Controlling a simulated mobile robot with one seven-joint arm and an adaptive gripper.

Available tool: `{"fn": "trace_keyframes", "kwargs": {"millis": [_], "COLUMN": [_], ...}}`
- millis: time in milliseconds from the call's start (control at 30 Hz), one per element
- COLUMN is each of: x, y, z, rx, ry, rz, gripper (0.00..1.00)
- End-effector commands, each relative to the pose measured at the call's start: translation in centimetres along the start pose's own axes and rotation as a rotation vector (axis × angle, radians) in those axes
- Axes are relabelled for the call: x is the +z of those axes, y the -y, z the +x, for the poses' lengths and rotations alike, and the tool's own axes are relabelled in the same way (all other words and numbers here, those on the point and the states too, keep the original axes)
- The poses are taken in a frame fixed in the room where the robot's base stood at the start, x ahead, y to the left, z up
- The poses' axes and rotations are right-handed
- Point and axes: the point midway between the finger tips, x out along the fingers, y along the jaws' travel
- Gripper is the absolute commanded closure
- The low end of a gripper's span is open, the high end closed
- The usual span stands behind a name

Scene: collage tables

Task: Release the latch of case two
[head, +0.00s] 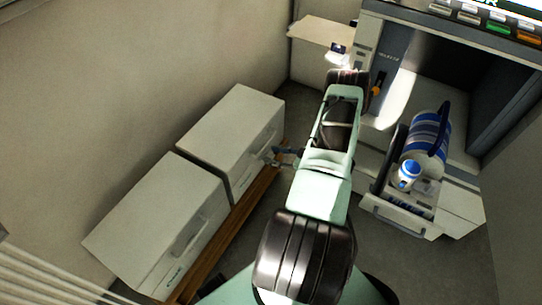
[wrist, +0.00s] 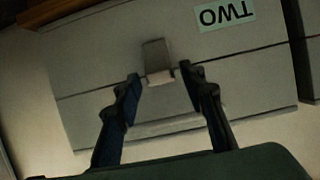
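Case two (wrist: 95,75) is a pale grey case, and its green label reading TWO (wrist: 225,14) appears upside down in the wrist view. Its latch (wrist: 156,58) is a small grey plate with a paler tab at its end, lying across the lid seam. My gripper (wrist: 162,84) is open, with one dark finger on each side of the latch tab. I cannot tell whether either finger touches it. In the head view my gripper (head: 273,155) is at the front of the farther case (head: 225,125); the latch is too small to make out there.
A second pale case (head: 150,225) stands beside it, nearer, with a narrow gap between. A wooden board (head: 235,225) runs along their fronts. On the right is a grey machine with an open drawer (head: 400,215) holding a blue-and-white cylinder (head: 428,135) and a smaller container (head: 408,175).

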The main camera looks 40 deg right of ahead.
Motion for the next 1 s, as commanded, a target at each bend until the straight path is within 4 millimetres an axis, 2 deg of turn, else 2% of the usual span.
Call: {"fn": "trace_keyframes", "kwargs": {"millis": [100,367,700,1000], "x": [0.12,0.02,0.03,0.56], "y": [0.04,-0.01,0.0,-0.01], "z": [1.36,1.64,1.62,1.63], "rx": [-0.002,0.0,0.0,0.001], "ry": [0.002,0.001,0.002,-0.031], "rz": [0.0,0.001,0.0,0.001], "gripper": [0.62,0.62,0.98,0.98]}}
